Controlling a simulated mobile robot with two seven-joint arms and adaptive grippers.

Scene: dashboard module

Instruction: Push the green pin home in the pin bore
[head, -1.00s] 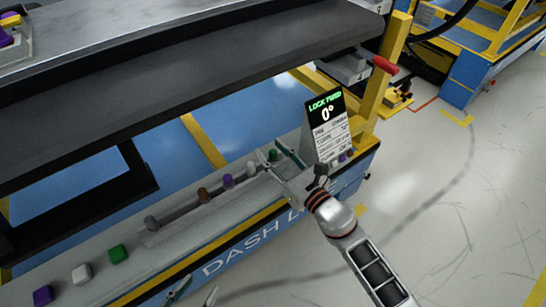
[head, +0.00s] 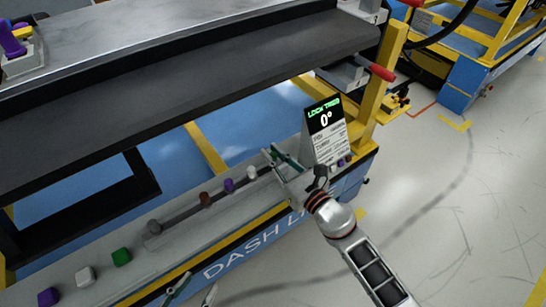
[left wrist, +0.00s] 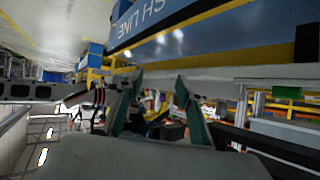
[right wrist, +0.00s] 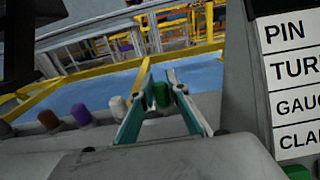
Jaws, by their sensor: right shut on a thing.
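The green pin (right wrist: 162,95) stands between the fingertips of my right gripper (right wrist: 160,88) in the right wrist view. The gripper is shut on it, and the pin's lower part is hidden. In the head view my right gripper (head: 275,156) is at the right end of the row of pins, beside the display, and hides the green pin. I cannot make out the pin bore. My left gripper (head: 193,292) is at the bottom edge of the head view, in front of the bench. Its fingers are apart and empty in the left wrist view (left wrist: 158,92).
White (head: 251,172), purple (head: 229,185), brown (head: 205,198) and grey (head: 153,227) pins line the rail. Purple (head: 47,297), white (head: 84,274) and green (head: 121,257) blocks sit at left. The display (head: 325,130) reads 0°. A dark beam (head: 200,80) overhangs the bench.

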